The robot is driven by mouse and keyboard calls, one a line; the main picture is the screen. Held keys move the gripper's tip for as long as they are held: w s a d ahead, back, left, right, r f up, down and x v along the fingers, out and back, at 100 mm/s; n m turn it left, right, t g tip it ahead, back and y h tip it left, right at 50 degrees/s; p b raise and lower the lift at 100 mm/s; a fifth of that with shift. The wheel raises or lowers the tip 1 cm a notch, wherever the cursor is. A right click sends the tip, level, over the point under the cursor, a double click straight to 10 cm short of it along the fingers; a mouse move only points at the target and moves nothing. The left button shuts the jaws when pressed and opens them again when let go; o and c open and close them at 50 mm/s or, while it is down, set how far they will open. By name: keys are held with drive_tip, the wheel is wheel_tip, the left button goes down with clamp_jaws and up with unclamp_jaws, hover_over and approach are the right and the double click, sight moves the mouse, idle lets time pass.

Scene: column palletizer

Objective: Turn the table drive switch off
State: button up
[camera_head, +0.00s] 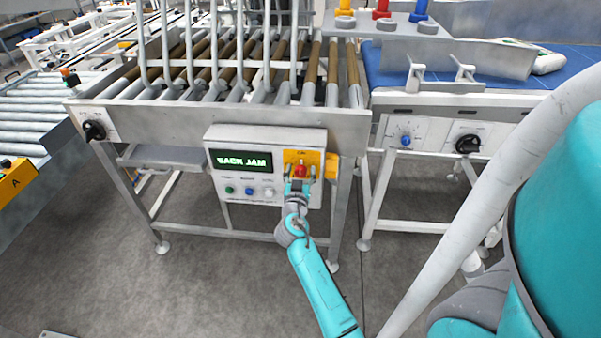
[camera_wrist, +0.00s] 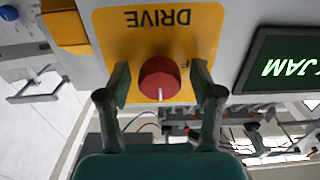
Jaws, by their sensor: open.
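The table drive switch (camera_head: 301,171) is a red rotary knob on a yellow plate, at the right of the grey control box on the roller table's front. In the wrist view the red knob (camera_wrist: 160,79) sits on the yellow plate (camera_wrist: 205,30) marked DRIVE, seen upside down. My gripper (camera_wrist: 160,85) is open, with one finger on each side of the knob. A gap shows between each finger and the knob. In the head view my gripper (camera_head: 299,180) is in front of the plate's lower part. Most of the plate's position lettering is hidden.
The control box display (camera_head: 241,160) reads SACK JAM, with several small buttons (camera_head: 249,191) below. A yellow block (camera_head: 331,167) is at the box's right side. A black rotary knob (camera_head: 94,130) is on the left, and blue (camera_head: 406,141) and black (camera_head: 467,144) knobs are on the right conveyor.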

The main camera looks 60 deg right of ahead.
drive_tip(key=c, duration=1.2)
drive_tip(key=shift+o, duration=0.2)
drive_tip(key=n, duration=0.4)
drive_tip(key=shift+n, duration=0.3)
drive_tip(key=n, duration=0.4)
drive_tip(key=shift+n, duration=0.3)
drive_tip(key=n, duration=0.4)
drive_tip(key=shift+n, duration=2.4)
